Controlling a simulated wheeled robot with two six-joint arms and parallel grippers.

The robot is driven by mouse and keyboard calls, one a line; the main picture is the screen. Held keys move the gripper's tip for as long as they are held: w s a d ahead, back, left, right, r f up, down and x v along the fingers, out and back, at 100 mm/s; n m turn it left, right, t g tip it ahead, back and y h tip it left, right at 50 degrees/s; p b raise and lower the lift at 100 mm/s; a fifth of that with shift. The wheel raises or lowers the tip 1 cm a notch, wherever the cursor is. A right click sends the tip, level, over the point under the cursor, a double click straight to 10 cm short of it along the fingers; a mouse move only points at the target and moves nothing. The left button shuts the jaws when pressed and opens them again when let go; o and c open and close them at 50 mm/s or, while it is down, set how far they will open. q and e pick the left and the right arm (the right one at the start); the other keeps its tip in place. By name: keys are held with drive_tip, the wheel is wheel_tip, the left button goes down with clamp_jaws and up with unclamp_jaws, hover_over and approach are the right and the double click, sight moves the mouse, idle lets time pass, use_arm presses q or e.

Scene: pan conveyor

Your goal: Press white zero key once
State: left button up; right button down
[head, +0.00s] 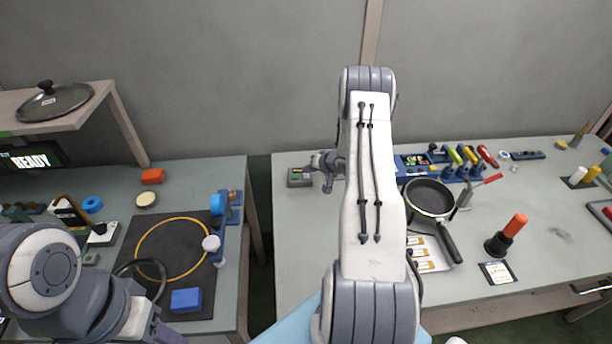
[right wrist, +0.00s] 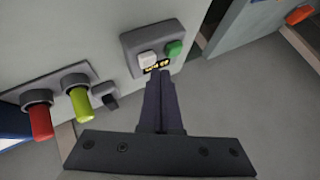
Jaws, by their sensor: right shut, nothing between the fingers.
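The white zero key (right wrist: 148,59) sits on a small grey box (right wrist: 128,42) in the right wrist view, beside a green key (right wrist: 174,49). A dark display with yellow characters, too small to read, lies just below the keys. My right gripper (right wrist: 160,84) is shut and empty, its fingertips close to the box's near edge, just below the display. I cannot tell whether they touch it. In the head view the grey box (head: 296,182) stands at the left end of the right table, with my right gripper (head: 312,169) at it. My left gripper is not clearly visible.
In the right wrist view a red knob (right wrist: 39,121) and a yellow-green knob (right wrist: 80,103) stand left of the box. In the head view a black pan (head: 430,196) and an orange-handled tool (head: 515,225) stand farther right on the table (head: 300,240).

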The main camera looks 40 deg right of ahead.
sight(308, 180)
drive_tip(key=shift+f, duration=0.7)
idle(0.6)
drive_tip(key=shift+r, duration=0.1)
drive_tip(key=shift+r+p, duration=0.75)
drive_tip(key=shift+r, duration=0.05)
drive_tip(key=shift+r, duration=0.1)
wheel_tip(308, 180, up, 5)
drive_tip(key=p, duration=0.5)
idle(0.7)
